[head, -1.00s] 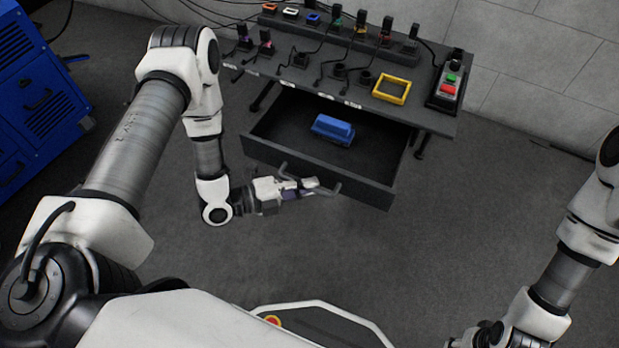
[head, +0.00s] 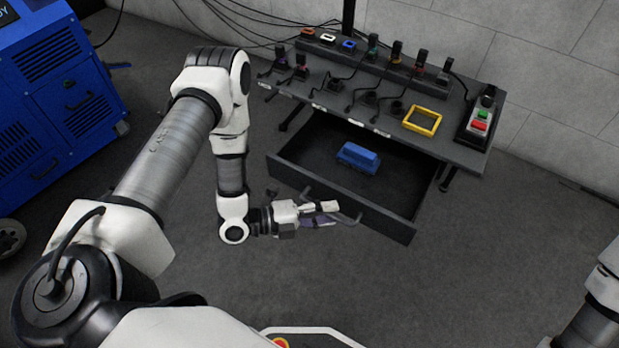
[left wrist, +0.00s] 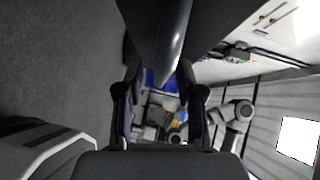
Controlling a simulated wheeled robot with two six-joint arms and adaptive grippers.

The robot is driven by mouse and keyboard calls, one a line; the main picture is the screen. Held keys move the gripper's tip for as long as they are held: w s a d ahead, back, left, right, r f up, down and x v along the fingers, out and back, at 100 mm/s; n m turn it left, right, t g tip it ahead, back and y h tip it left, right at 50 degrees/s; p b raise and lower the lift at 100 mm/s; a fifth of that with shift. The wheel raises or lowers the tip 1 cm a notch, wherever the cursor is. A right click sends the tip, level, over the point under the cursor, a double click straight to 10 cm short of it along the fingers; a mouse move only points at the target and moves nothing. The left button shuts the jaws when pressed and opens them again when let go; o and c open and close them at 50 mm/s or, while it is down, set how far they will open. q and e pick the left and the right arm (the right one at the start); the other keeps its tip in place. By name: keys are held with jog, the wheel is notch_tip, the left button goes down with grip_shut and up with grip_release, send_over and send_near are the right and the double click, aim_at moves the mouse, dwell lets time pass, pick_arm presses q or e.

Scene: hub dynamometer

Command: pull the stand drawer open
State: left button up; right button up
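The stand drawer (head: 340,203) is pulled out from under the dark bench, and its inside is visible. A bar handle (head: 349,218) sticks out from its front. My left gripper (head: 333,213) is at this handle and hides most of the bar. Its two fingers stand apart, one above the other in the head view. In the left wrist view a clear gap shows between the fingers (left wrist: 160,100), with a dark bar-like shape (left wrist: 165,45) above it. Whether the fingers touch the handle is hard to tell. My right gripper is out of view.
A blue block (head: 358,157) lies in the drawer. The bench (head: 455,148) carries a yellow frame (head: 422,121), a button box (head: 480,120) and several small plugs with cables. A blue cabinet (head: 60,100) stands at left. The floor before the drawer is clear.

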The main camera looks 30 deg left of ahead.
pick_arm(q)
jog(key=v, duration=1.1)
jog(key=shift+s, duration=0.15)
